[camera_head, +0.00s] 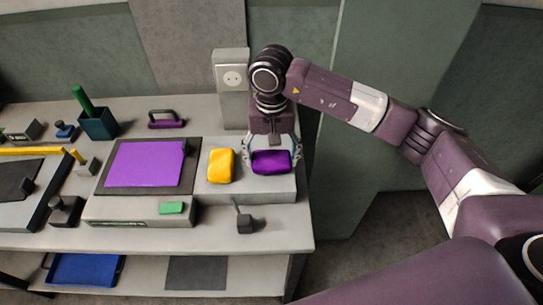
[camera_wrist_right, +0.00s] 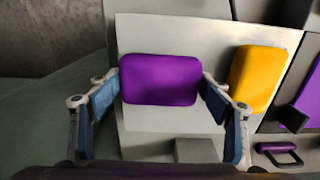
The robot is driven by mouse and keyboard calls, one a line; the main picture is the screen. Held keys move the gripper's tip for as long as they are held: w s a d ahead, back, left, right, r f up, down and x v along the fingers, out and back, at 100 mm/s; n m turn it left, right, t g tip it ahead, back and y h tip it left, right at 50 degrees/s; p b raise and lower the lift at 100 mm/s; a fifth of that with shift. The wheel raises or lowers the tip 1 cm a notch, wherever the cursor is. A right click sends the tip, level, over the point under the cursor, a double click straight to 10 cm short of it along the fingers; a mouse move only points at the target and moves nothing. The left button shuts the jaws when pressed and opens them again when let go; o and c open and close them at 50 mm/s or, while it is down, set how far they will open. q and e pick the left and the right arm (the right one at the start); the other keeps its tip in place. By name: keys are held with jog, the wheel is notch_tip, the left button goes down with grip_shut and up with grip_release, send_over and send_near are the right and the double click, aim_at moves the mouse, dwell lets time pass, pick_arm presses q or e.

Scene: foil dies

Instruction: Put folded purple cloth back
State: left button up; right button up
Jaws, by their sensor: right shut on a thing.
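The folded purple cloth (camera_head: 271,162) sits at the right end of the raised pale block on the table. In the right wrist view the purple cloth (camera_wrist_right: 160,80) lies between the two fingers. My right gripper (camera_head: 272,152) comes down from above and is shut on the cloth's two short sides. In the wrist view my right gripper (camera_wrist_right: 161,88) has blue pads against both sides of it. I cannot tell whether the cloth touches the surface under it. My left gripper is not in view.
A folded yellow cloth (camera_head: 221,166) lies just left of the purple cloth, also seen in the wrist view (camera_wrist_right: 258,78). A flat purple sheet (camera_head: 146,164) lies on a dark plate further left. A grey socket post (camera_head: 232,85) stands close behind. The pale block (camera_head: 250,194) ends near the table's right edge.

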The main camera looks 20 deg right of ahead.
jog(key=shift+f, duration=0.4)
jog(key=shift+f, duration=0.15)
jog(key=o, duration=1)
